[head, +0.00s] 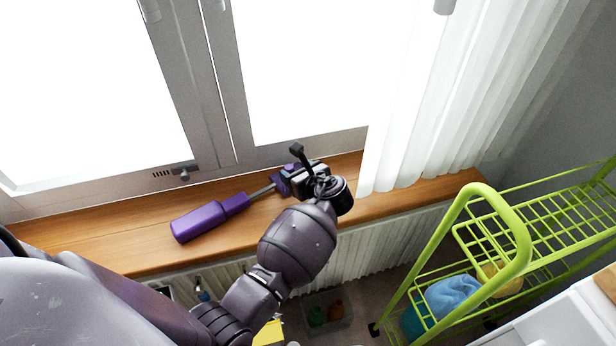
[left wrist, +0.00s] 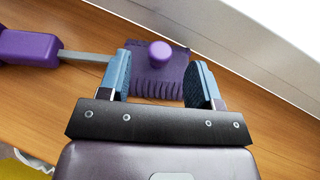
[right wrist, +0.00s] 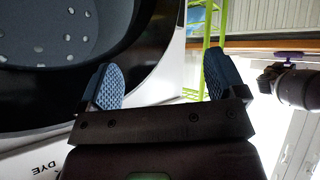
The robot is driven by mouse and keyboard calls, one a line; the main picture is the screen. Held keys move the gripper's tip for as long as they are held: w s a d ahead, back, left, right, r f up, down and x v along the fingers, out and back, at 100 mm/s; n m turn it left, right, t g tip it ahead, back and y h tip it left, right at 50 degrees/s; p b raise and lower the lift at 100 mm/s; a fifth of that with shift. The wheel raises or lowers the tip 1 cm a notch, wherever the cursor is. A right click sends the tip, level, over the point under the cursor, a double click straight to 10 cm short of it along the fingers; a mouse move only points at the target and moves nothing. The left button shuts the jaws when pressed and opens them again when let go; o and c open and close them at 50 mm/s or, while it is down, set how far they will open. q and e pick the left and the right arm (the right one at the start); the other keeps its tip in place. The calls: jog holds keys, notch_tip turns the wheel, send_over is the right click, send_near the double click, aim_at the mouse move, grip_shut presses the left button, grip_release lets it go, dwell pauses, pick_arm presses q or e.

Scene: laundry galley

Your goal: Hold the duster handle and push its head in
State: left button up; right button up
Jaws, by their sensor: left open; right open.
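The duster lies on the wooden windowsill. Its purple handle (head: 198,222) is at the left and a thin grey shaft (head: 263,191) runs right toward the purple head (head: 282,184), partly hidden by my left gripper (head: 292,180). In the left wrist view the head (left wrist: 150,86) has a round knob and a ribbed edge, and sits between the open fingers of my left gripper (left wrist: 161,78). The left finger hides where the shaft meets the head. The handle (left wrist: 28,46) is beyond that finger. My right gripper (right wrist: 160,72) is open and empty, outside the head view.
The windowsill (head: 110,246) is narrow, with the window behind and a radiator (head: 360,245) below. A white curtain (head: 420,110) hangs at its right. A green rack (head: 520,235) stands right. My right gripper is near a dark round opening with a perforated grey inside (right wrist: 60,30).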

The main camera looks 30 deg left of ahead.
aim_at(290, 168)
pick_arm(q)
jog(key=b+x, duration=0.1)
jog(key=x, duration=0.3)
jog(key=shift+f, duration=0.1)
jog(key=shift+w+a, duration=0.1)
jog(key=shift+a, duration=0.05)
grip_shut()
grip_release()
pick_arm(e)
jog(key=shift+w+a+n, duration=0.2)
jog(key=shift+w+n, duration=0.1)
pick_arm(q)
jog(key=v, duration=1.2)
